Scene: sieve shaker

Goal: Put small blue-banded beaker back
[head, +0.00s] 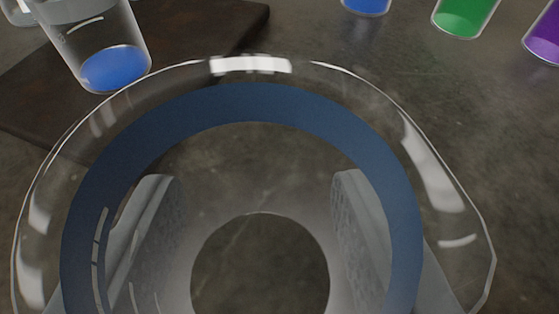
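The clear blue-banded beaker (250,103) fills the lower middle of the head view, very close to the camera. I look down into its wide mouth, past the blue band, to a small round base, and it looks empty. My gripper (252,182) shows through the glass, with one grey finger on the left and one on the right of the beaker's body. The fingers appear closed against its sides. The beaker's lower outside and its height above the surface are hard to judge.
Blue (366,5), green (463,18) and purple (545,38) vessels stand along the upper right. The grey stone surface (330,40) between them is bare.

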